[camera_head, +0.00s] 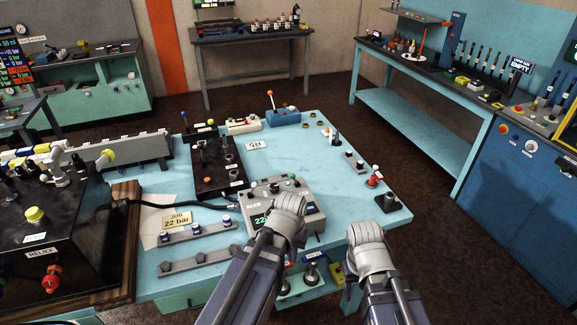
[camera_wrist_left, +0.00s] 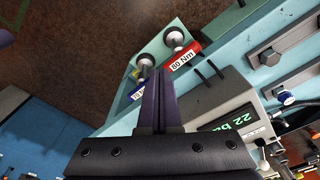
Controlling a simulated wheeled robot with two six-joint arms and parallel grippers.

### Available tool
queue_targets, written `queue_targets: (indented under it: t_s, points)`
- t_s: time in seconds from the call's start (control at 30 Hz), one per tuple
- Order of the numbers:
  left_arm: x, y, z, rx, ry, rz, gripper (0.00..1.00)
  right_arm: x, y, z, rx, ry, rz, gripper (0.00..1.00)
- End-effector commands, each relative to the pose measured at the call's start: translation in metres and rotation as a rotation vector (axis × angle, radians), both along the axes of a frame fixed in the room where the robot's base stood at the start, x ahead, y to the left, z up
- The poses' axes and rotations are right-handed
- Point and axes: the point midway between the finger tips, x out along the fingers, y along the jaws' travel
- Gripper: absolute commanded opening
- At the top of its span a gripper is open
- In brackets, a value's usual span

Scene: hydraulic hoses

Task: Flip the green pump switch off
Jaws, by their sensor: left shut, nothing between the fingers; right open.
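The grey pump box (camera_head: 312,222) stands on the turquoise table, its display (camera_head: 261,219) lit green at 22. Small knobs sit along its top, and a small green one (camera_head: 292,178) shows at the back; its switch position is too small to tell. My left gripper (camera_head: 290,203) is over the box's front and hides part of it. In the left wrist view its dark fingers (camera_wrist_left: 160,98) are shut and empty, beside the grey box (camera_wrist_left: 215,100) and display (camera_wrist_left: 235,120). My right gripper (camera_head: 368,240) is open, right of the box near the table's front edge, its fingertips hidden.
A black manifold block (camera_head: 220,165) stands behind the box. A black pump unit (camera_head: 60,240) with a red relief knob (camera_head: 51,280) is at left. Tools with a red 80 Nm label (camera_wrist_left: 182,61) hang at the table's front.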

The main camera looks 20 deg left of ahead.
Motion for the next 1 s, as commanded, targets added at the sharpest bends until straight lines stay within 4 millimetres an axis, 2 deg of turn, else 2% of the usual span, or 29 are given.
queue_targets:
  t_s: [0.03,0.13,0.17,0.2,0.3,0.43,0.6,1.0]
  points:
    - [0.017,0.011,0.029,-0.018,-0.032,0.050,0.00,0.000,0.000,0.028,0.000,0.000,-0.001,0.53]
    - [0.057,0.032,0.056,-0.068,-0.124,0.171,0.00,0.000,0.000,0.051,0.000,0.000,-0.001,0.53]
    - [0.074,0.040,0.064,-0.091,-0.164,0.221,0.00,0.000,0.000,0.058,0.001,0.000,-0.002,0.53]
    - [0.100,0.051,0.074,-0.124,-0.226,0.294,0.00,0.000,0.000,0.062,0.001,0.000,-0.002,0.53]
    - [0.148,0.070,0.085,-0.200,-0.351,0.436,0.00,0.000,0.000,0.062,0.001,0.000,-0.002,0.53]
    - [0.189,0.088,0.098,-0.276,-0.465,0.565,0.00,0.000,0.000,0.061,0.001,0.000,-0.002,0.53]
    - [0.213,0.101,0.109,-0.329,-0.538,0.646,0.00,0.000,0.000,0.061,0.001,0.000,-0.002,0.53]
    - [0.216,0.102,0.110,-0.337,-0.550,0.657,0.00,0.000,0.000,0.061,0.001,0.000,-0.002,0.53]
